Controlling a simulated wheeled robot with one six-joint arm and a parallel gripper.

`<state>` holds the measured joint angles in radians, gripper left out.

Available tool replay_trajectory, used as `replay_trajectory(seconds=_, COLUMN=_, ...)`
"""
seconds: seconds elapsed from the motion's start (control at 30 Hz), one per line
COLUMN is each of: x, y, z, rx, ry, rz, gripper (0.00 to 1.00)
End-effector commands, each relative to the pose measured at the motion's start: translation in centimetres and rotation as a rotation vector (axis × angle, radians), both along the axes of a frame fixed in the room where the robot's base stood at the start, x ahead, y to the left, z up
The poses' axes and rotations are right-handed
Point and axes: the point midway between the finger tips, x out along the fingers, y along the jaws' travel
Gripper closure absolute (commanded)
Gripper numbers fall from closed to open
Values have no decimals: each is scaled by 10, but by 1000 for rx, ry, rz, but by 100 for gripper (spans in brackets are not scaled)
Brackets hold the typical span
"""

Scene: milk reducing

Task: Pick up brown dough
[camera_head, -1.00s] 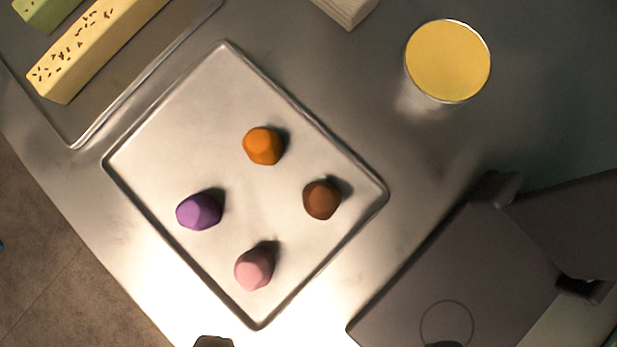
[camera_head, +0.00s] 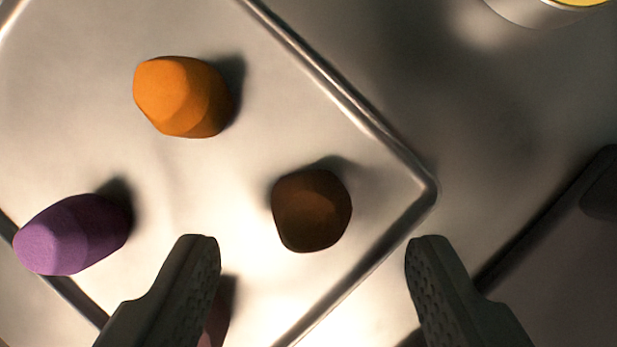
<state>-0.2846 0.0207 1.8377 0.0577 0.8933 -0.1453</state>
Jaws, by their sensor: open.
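The brown dough (camera_head: 311,211) is a dark, rounded lump on the metal tray (camera_head: 215,165), near the tray's right corner. My gripper (camera_head: 313,245) is open, with one dark finger on each side at the bottom of the picture. The brown dough shows between and slightly beyond the fingertips, nearer the left one. Nothing is held. I cannot tell the exact height of the fingers above the tray.
An orange dough (camera_head: 183,97) lies up and left of the brown one. A purple dough (camera_head: 72,235) lies at the left. A pink dough (camera_head: 215,325) is mostly hidden behind the left finger. A dark flat object (camera_head: 570,260) is at the right, and a metal cup (camera_head: 535,11) at the top right.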

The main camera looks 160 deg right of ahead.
Motion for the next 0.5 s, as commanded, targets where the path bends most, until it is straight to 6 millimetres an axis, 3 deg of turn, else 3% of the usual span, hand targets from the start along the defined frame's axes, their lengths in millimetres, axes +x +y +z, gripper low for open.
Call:
replay_trajectory(seconds=0.2, x=7, y=4, z=-29, rx=0, ry=1, rz=0, gripper=44)
replay_trajectory(seconds=0.5, x=9, y=5, z=-33, rx=0, ry=0, rz=0, gripper=46)
